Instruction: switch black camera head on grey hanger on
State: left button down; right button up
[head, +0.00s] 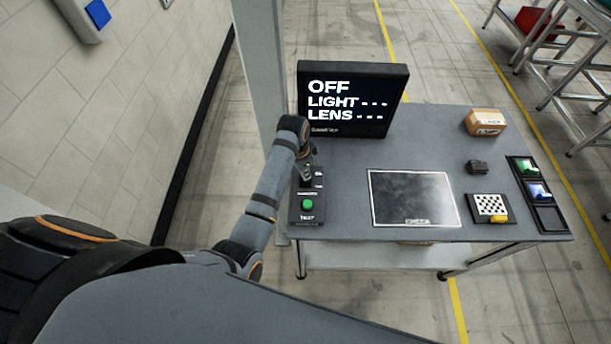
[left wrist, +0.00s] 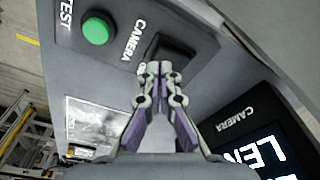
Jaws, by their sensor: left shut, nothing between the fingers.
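The black control box (head: 307,217) stands at the left side of the grey table, with a green TEST button (head: 307,204) on it. In the left wrist view the box (left wrist: 75,60) shows the green button (left wrist: 97,30), CAMERA lettering and a dark switch (left wrist: 178,48). My left gripper (head: 307,178) is shut and empty over the box; its fingertips (left wrist: 160,68) overlap the switch's edge, and contact is unclear. The black screen (head: 352,125) reads OFF, LIGHT and LENS with dashes. I cannot make out the camera head on its hanger.
On the table (head: 400,150) lie a dark framed plate (head: 413,198), a checker board (head: 490,206), a small black object (head: 478,167), a cardboard box (head: 485,122) and a black tray (head: 547,214) with green and blue items. A grey post (head: 262,70) stands behind the table's left side.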

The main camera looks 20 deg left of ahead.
pick_arm(q)
jog(key=shift+f+b, duration=0.4)
jog(key=shift+f, duration=0.7)
dwell(0.6)
notch_tip(320, 180, up, 2)
jog(key=shift+r+p, duration=0.2)
jog(key=shift+p, duration=0.75)
jog(key=shift+r, duration=2.3)
